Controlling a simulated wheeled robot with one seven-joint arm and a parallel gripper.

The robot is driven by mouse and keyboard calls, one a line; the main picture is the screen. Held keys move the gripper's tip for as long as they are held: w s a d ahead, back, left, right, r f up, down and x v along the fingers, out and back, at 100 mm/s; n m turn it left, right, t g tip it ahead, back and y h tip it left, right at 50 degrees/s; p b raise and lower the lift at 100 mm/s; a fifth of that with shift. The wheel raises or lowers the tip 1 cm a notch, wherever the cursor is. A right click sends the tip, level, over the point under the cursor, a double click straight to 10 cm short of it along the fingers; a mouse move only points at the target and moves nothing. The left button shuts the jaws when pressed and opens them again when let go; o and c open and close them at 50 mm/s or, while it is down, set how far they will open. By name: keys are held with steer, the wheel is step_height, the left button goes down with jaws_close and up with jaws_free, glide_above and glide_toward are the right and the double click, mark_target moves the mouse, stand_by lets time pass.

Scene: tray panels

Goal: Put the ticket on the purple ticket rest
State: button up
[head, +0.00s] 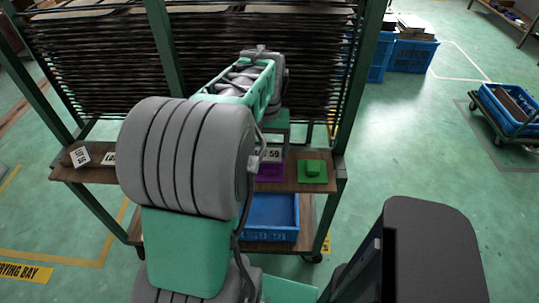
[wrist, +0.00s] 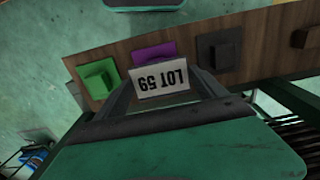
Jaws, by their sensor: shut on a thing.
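The ticket (wrist: 163,88) is a white card reading LOT 59, upside down in the wrist view. My gripper (wrist: 166,84) is shut on it, with a dark finger at each side. The card also shows in the head view (head: 271,155), just above the purple ticket rest (head: 269,173). In the wrist view the purple rest (wrist: 155,51) lies beyond the ticket, which covers part of it. I cannot tell whether the ticket touches the rest. In the head view my arm hides most of my gripper.
A green rest (head: 313,171) stands to the right of the purple one on the wooden shelf (head: 325,157). A dark rest (wrist: 219,50) is on its other side. Another lettered white card (head: 80,156) is at the shelf's left end. A blue crate (head: 269,212) sits below.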

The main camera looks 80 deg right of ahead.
mark_target(269, 153)
steer(key=shift+s+d+f, duration=0.15)
steer(key=shift+d+f, duration=0.05)
steer(key=shift+f, duration=0.95)
steer(key=shift+s+d+f, duration=0.1)
steer(key=shift+d+f, duration=0.05)
steer(key=shift+f, duration=0.95)
steer(key=o, duration=1.3)
steer(key=shift+c, duration=0.2)
steer(key=shift+r, duration=0.1)
step_height(269, 153, up, 12)
steer(key=w+a+f+n+t+h, duration=0.1)
steer(key=w+a+n, duration=0.3)
steer(key=w+a, duration=0.55)
steer(key=w+a+n, duration=0.3)
steer(key=w+a, duration=0.3)
steer(key=w, duration=0.6)
steer(key=w+a+f+n, duration=0.1)
steer(key=a+n, duration=0.2)
steer(key=a, duration=0.5)
steer(key=w+a+f+n+t, duration=0.1)
steer(key=a+f+n, duration=0.1)
steer(key=a, duration=0.7)
steer(key=w+a+f+n+t+y, duration=0.1)
steer(key=w+a+f+n, duration=0.1)
steer(key=a, duration=0.6)
steer(key=shift+a+n, duration=0.4)
steer(key=shift+n, duration=0.4)
